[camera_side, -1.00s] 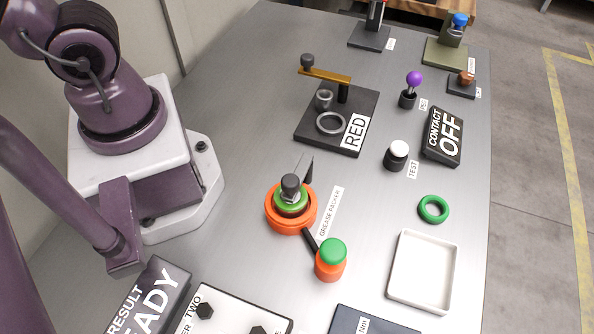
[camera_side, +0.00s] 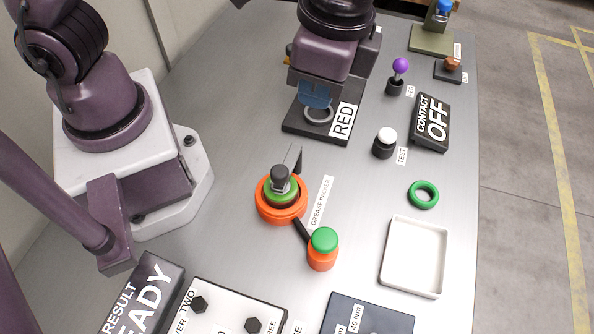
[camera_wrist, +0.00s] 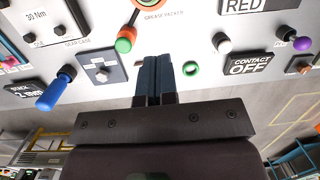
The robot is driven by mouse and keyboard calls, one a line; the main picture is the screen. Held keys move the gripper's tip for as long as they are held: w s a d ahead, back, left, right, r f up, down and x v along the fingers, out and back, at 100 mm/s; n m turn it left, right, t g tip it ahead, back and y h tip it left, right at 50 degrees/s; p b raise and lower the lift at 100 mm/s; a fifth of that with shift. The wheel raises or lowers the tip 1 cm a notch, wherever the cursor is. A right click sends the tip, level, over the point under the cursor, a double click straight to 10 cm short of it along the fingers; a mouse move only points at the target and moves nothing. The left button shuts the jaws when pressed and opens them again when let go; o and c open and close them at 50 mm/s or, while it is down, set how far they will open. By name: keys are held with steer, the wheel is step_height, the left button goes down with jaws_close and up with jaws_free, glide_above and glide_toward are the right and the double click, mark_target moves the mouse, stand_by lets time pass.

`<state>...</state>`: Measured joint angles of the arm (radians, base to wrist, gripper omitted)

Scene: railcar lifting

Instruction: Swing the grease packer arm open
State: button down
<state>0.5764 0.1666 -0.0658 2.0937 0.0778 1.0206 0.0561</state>
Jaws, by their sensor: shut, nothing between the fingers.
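The grease packer (camera_side: 282,198) is an orange round base with a green ring and a dark knob on top, standing on the grey table. A black arm runs from it toward the front right to an orange cylinder with a green cap (camera_side: 323,247). The capped cylinder also shows in the wrist view (camera_wrist: 124,42), upper left of my fingers. My gripper (camera_side: 316,98) is over the black plate marked RED, well behind the grease packer, and hides part of that fixture. In the wrist view its blue fingers (camera_wrist: 154,80) are together and empty.
A green ring (camera_side: 423,194) and a white tray (camera_side: 386,270) lie right of the packer. A white-topped TEST button (camera_side: 386,140), a CONTACT OFF sign (camera_side: 430,122) and a purple-knobbed peg (camera_side: 400,67) stand at the back right.

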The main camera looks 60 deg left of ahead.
steer(key=d+f+m+g+y, duration=0.1)
steer(key=d+f+m+y, duration=0.1)
steer(key=d+f+m, duration=0.2)
steer(key=d+f, duration=0.1)
steer(key=d, duration=0.2)
steer(key=shift+w+d+f, duration=0.25)
steer(key=shift+d, duration=0.15)
steer(key=shift+f, duration=0.1)
glide_above(283, 188)
steer(key=w+d, duration=0.1)
steer(key=d, duration=0.1)
steer(key=shift+w+f, duration=0.2)
steer(key=shift+f, duration=4.35)
steer(key=shift+s, duration=0.15)
steer(key=shift+s+m, duration=0.15)
steer(key=shift+m, duration=0.25)
